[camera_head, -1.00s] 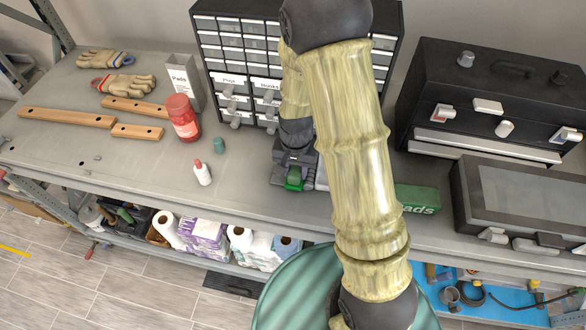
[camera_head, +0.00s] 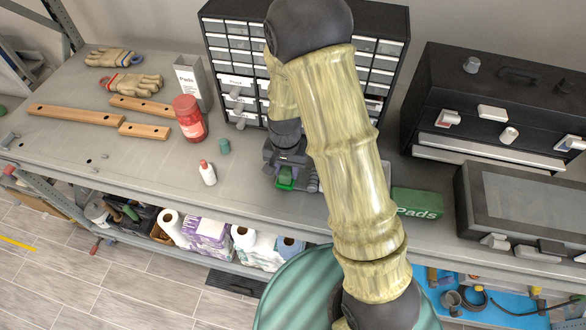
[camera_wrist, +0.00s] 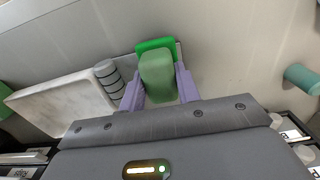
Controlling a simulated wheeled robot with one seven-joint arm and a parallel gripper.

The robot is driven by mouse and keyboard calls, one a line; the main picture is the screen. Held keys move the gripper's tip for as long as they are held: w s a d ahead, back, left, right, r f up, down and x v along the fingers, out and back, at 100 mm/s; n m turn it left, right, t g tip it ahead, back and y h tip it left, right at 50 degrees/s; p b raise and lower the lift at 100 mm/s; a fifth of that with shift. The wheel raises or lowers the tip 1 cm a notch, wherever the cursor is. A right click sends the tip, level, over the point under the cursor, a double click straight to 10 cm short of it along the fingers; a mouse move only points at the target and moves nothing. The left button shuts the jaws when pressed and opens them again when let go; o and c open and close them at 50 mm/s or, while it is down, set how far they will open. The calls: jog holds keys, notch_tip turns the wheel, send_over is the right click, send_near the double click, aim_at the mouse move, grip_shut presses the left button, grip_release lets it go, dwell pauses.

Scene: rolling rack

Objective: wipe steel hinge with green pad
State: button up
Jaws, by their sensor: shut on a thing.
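In the wrist view my gripper (camera_wrist: 158,92) has its two purple fingers closed on the sides of the green pad (camera_wrist: 157,75), a dull green block with a brighter green edge beyond it. The steel hinge (camera_wrist: 62,103) lies flat on the bench just left of the fingers, a pale grey leaf with a banded barrel. A pale strip shows beside the pad, so the other leaf appears to be under it; contact is hard to tell. In the head view my gripper (camera_head: 286,178) is low over the bench, and my arm hides most of the hinge.
A drawer cabinet (camera_head: 230,55) stands behind. A green "Pads" box (camera_head: 418,204) and a black toolbox (camera_head: 480,85) are right.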

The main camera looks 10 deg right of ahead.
jog(key=shift+r, duration=0.1)
jog(key=shift+r+p, duration=2.45)
jog(key=shift+r, duration=0.5)
jog(key=shift+a, duration=0.1)
